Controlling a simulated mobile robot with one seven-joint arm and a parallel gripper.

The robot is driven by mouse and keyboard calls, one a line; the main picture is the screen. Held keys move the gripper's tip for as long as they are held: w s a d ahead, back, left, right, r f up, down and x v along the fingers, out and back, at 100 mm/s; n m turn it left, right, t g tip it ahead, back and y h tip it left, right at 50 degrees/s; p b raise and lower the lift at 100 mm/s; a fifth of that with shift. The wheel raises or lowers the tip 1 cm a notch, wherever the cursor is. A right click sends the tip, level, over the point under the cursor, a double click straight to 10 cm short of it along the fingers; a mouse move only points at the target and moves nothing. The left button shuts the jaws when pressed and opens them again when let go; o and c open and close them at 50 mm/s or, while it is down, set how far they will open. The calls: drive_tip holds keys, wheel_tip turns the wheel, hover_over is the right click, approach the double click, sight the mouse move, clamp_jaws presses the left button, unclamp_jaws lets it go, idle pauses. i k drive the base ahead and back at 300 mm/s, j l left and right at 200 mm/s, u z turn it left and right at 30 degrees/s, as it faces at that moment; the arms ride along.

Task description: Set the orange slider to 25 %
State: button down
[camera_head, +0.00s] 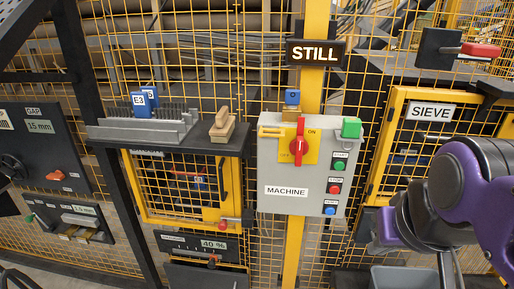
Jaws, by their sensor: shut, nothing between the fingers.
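A dark panel with a "40 %" display (213,244) sits low in the middle of the fence, below the yellow-framed door. A small reddish-orange slider knob (212,262) shows just under that display. It is small, and its exact colour and its place along the track are hard to tell. My purple and grey arm is at the right edge, well to the right of the panel. My gripper cannot be made out; the arm's end is hidden or outside the picture.
A grey machine box (293,205) with a red switch and buttons stands right of the panel. A shelf (165,135) juts out above it. The GAP panel (45,150) is at far left. A grey bin (390,278) lies low, near my arm. A sign reads "STILL" (315,53).

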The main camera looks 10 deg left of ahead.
sight(211, 264)
drive_tip(key=u, duration=1.15)
drive_tip(key=k+j+z, duration=0.15)
drive_tip(key=i+j, duration=0.05)
drive_tip(key=j, duration=0.05)
